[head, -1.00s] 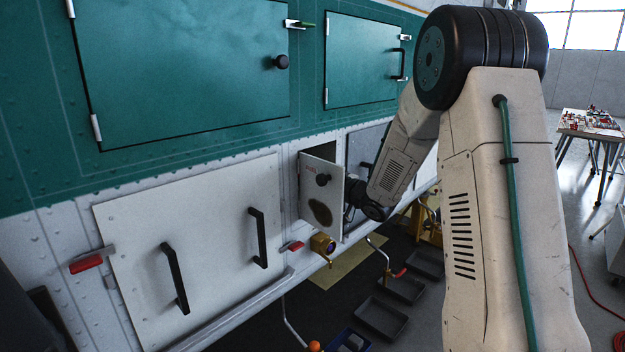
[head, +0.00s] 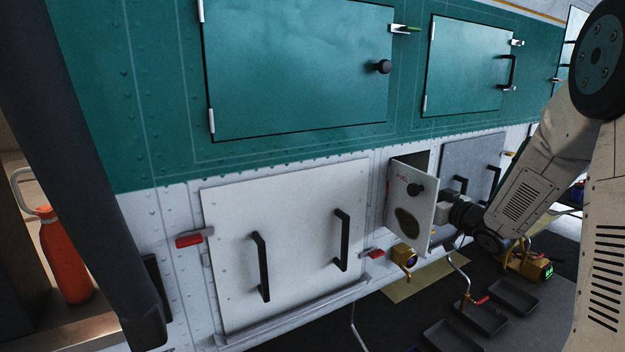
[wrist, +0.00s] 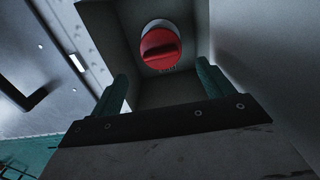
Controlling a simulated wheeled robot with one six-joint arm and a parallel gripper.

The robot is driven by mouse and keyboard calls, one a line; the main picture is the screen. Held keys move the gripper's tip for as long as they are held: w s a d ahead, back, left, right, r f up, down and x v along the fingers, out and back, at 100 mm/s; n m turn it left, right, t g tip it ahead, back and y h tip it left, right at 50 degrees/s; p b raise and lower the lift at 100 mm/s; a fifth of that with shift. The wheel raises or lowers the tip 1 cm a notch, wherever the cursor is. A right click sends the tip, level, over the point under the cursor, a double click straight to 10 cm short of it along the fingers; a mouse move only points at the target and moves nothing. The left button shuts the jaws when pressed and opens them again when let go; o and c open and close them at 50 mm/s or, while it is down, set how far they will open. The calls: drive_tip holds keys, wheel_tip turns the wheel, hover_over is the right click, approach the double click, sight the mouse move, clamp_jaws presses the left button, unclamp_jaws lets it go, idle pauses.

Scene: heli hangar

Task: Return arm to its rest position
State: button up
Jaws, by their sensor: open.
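My gripper (wrist: 164,84) is open in the wrist view, its two teal fingers wide apart with nothing held between them. A red round cap (wrist: 161,51) with a raised grip bar sits beyond the fingertips inside a recessed box. In the head view my arm (head: 535,180) reaches from the right edge to the helicopter's side. Its wrist is beside a small white door (head: 409,206) marked FUEL, which stands open. The fingers are hidden behind that door in the head view.
A large white panel (head: 300,250) with two black handles is shut left of the fuel door. Teal hatches (head: 300,65) above are shut. A yellow fitting (head: 404,256) hangs below the door. Dark trays (head: 455,337) lie on the floor. A red bottle (head: 66,255) stands left.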

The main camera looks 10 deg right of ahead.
drive_tip(key=s+d+f+m+g+h, duration=0.1)
drive_tip(key=d+f+m+g+h, duration=0.15)
drive_tip(key=d+f+h, duration=0.35)
drive_tip(key=s+f+m+g+h, duration=0.25)
drive_tip(key=s+g, duration=0.55)
drive_tip(key=s, duration=0.4)
drive_tip(key=s+a+r+g, duration=0.1)
drive_tip(key=s+a+r, duration=0.2)
drive_tip(key=s+a, duration=0.4)
drive_tip(key=s+a+r+g+y, duration=0.1)
drive_tip(key=s+a+r+g, duration=0.1)
drive_tip(key=s+a+r, duration=0.2)
drive_tip(key=s+a+r+n+g+y, duration=0.1)
drive_tip(key=s+a+r+g, duration=0.1)
drive_tip(key=s+a, duration=0.8)
drive_tip(key=shift+s+r, duration=0.9)
drive_tip(key=shift+s, duration=2.75)
drive_tip(key=shift+y, duration=0.25)
